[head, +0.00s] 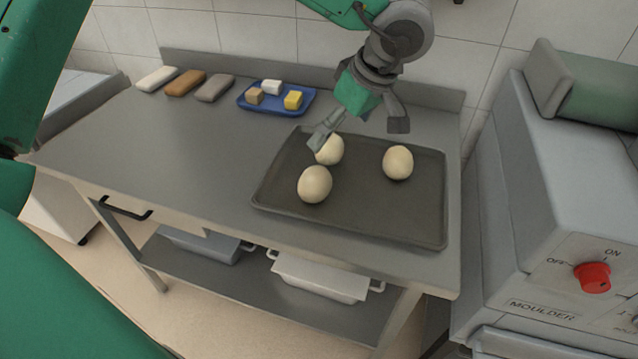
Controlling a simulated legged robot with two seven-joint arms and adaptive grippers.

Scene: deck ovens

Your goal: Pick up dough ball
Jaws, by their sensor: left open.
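Three pale round dough balls lie on a dark tray (345,212) on the steel table. One dough ball (314,184) is at the front left, another dough ball (329,152) is behind it, and a third dough ball (398,162) is to the right. My left gripper (358,132) is open and empty, pointing down over the back of the tray. Its left finger overlaps the back dough ball in the picture, hiding part of it; I cannot tell if they touch. Its right finger appears above the right dough ball. My right gripper is not in view.
A blue tray (265,108) with small blocks and several long bars (185,84) stand at the table's back left. A grey moulder machine (560,220) with a red knob (592,277) stands at the right. The table's left part is clear. Bins (318,278) sit below.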

